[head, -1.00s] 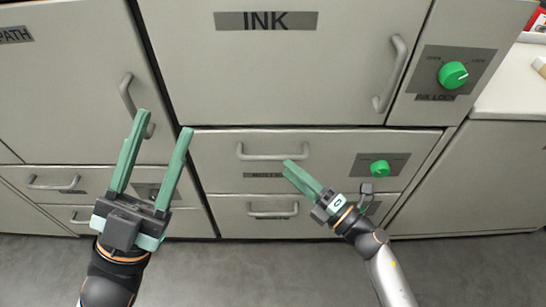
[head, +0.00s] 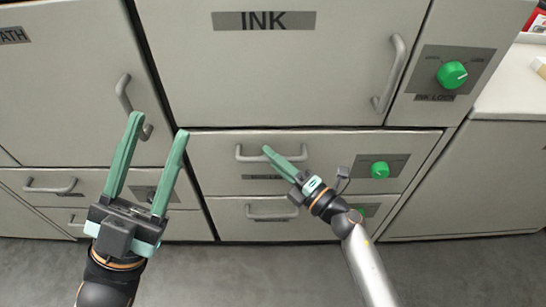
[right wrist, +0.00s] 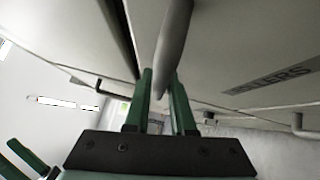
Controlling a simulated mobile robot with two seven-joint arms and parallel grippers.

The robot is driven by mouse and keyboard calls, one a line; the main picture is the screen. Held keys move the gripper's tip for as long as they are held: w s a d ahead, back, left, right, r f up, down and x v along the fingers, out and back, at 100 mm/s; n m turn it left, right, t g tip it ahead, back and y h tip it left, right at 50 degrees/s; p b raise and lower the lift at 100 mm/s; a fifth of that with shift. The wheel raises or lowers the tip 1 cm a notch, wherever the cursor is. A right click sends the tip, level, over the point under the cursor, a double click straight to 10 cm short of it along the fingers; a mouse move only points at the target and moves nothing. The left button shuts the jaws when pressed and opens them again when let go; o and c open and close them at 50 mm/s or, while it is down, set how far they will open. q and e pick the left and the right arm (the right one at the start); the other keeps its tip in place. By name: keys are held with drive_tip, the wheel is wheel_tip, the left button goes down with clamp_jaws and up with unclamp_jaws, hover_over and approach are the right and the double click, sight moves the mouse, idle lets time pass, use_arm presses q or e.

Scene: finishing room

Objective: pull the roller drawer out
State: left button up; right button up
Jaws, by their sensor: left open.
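The roller drawer (head: 215,175) is a grey front under the INK door, flush with its neighbours. Its label reads "ROLLERS" in the right wrist view (right wrist: 268,80). Its bar handle (head: 245,154) runs level across the upper front. My right gripper (head: 268,150) is at the handle's middle. In the right wrist view the bar (right wrist: 172,45) passes between the green fingers, which stand close together on it. A green knob (head: 379,170) sits at the drawer's right. My left gripper (head: 160,125) is open and empty, in front of the cabinet left of the drawer.
The INK door (head: 280,75) above is shut, with an upright handle (head: 390,75) and a green INK LOCK knob (head: 452,75) at its right. Another drawer handle (head: 270,211) lies just below. Bare grey floor (head: 220,275) is in front.

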clamp_jaws()
idle(1.0)
